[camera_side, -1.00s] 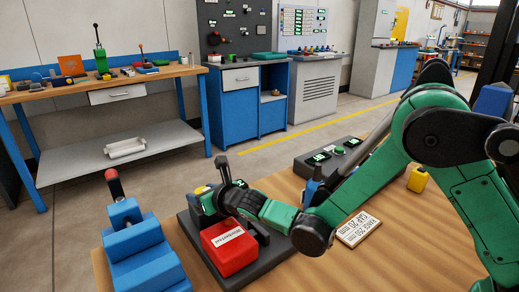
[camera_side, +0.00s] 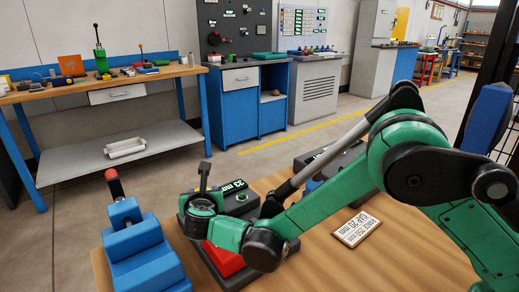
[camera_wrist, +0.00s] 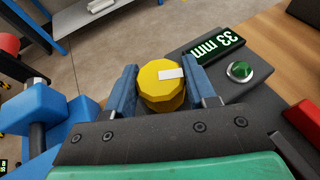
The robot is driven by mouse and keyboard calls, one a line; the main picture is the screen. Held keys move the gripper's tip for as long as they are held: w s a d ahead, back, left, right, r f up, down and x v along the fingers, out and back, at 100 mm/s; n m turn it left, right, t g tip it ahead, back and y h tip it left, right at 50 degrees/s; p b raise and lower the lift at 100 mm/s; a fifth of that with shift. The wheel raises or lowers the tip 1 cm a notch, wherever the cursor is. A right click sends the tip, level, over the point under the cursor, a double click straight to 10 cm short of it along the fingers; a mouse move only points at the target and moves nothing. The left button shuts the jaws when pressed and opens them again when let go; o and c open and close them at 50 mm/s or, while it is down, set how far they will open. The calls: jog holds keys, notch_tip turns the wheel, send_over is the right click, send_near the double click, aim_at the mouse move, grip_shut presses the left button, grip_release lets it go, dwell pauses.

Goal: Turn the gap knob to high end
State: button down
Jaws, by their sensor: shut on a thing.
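In the wrist view a yellow gap knob (camera_wrist: 161,86) with a white pointer mark sits between the two blue fingers of my gripper (camera_wrist: 162,90). The fingers press on it from both sides. The mark points to the right. Beside it, a green display (camera_wrist: 217,46) reads 33 mm. In the side view my gripper (camera_side: 203,188) is over the dark control box, and the knob is hidden behind it. The same display (camera_side: 232,186) shows there just right of the gripper. A card (camera_side: 356,227) on the table reads GAP 20 mm, with a RANGE line above it.
A green button (camera_wrist: 239,70) is right of the knob. A red block (camera_side: 224,259) sits below my wrist. A blue stepped device with a red-tipped lever (camera_side: 130,235) stands to the left. A second dark box is partly hidden behind my arm.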

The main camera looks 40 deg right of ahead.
jog(key=m+g+h, duration=0.2)
jog(key=m+h, duration=0.1)
jog(key=shift+a+m, duration=0.1)
jog(key=shift+m, duration=0.3)
jog(key=shift+m+g+h, duration=1.5)
jog(key=shift+m+g, duration=0.3)
jog(key=shift+g, duration=0.3)
jog(key=shift+f, duration=0.1)
jog(key=shift+c, duration=1.4)
grip_release()
jog(key=shift+v, duration=2.75)
